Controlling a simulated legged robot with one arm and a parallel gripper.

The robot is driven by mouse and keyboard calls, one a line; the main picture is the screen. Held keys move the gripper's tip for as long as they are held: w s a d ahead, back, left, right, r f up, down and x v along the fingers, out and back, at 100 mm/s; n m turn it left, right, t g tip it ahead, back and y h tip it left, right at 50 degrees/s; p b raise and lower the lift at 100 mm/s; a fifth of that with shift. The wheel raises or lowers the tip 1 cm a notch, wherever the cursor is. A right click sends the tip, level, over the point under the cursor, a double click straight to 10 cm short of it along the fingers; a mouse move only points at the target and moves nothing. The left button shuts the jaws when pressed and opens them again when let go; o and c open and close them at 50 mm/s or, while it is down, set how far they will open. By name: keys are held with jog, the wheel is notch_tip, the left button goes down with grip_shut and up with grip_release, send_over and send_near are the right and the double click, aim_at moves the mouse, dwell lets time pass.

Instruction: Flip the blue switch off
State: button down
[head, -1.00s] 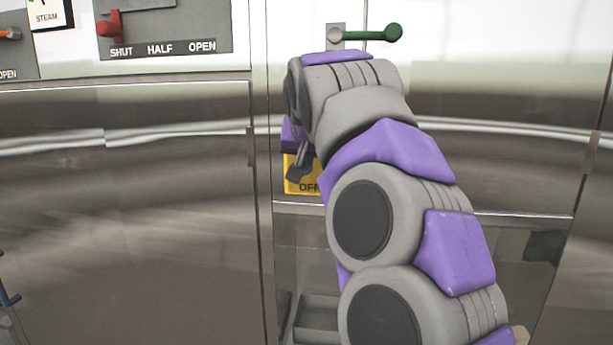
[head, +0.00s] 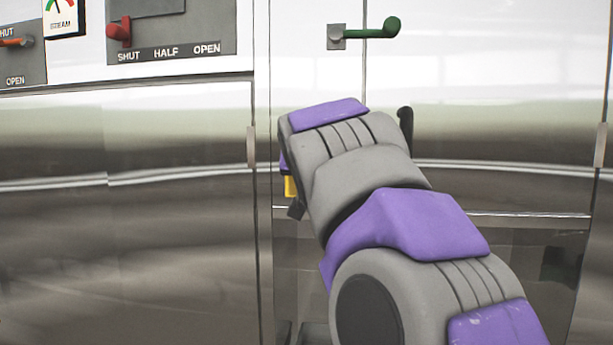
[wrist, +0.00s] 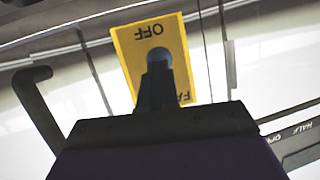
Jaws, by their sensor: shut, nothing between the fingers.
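A yellow plate (wrist: 184,58) fills the upper middle of the wrist view, with upside-down OFF lettering near its top edge and a partly covered label at its lower right. The rounded blue switch (wrist: 158,50) shows at the plate's middle. My gripper (wrist: 157,72) is shut and empty, its dark fingertips right in front of the switch and overlapping its lower part in that view. I cannot tell whether they touch. In the head view only a sliver of the yellow plate (head: 290,187) shows beside my arm, and the switch is hidden.
A black handle (head: 405,130) stands just right of my arm; it also shows in the wrist view (wrist: 38,105). A green lever (head: 372,32) is above. A red lever (head: 120,31) with SHUT, HALF, OPEN labels and a gauge (head: 61,12) are at upper left. Steel panels surround these.

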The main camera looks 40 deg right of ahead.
jog(key=shift+r+p, duration=0.45)
jog(key=shift+r, duration=0.3)
jog(key=shift+s, duration=0.1)
jog(key=v, duration=1.3)
jog(key=shift+s, duration=0.35)
jog(key=shift+a+f, duration=0.15)
jog(key=shift+a, duration=0.05)
